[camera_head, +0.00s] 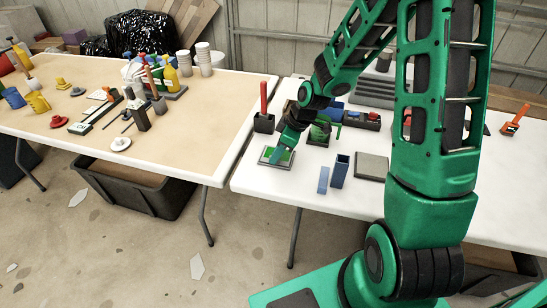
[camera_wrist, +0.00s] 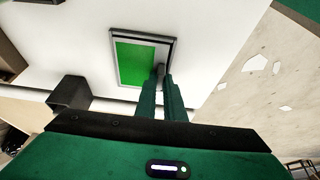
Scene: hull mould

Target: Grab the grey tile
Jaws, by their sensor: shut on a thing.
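My gripper (camera_wrist: 160,76) is shut on a small dark grey piece (camera_wrist: 160,70) at its fingertips. The fingers hide much of this piece, and I cannot tell if it is the grey tile. It is at the edge of a green panel (camera_wrist: 132,63) in a grey frame (camera_wrist: 142,35); whether it touches the frame is unclear. In the head view my gripper (camera_head: 277,154) is low over this green panel (camera_head: 268,155) on the white table. A flat grey square slab (camera_head: 371,167) lies apart, to the right.
A blue upright box (camera_head: 340,171) and a flat light-blue piece (camera_head: 323,180) stand between panel and slab. A dark holder (camera_head: 264,124) with a red handle is behind the panel. The white table's (camera_head: 257,183) front left corner is clear. A tan table (camera_head: 190,130) adjoins at left.

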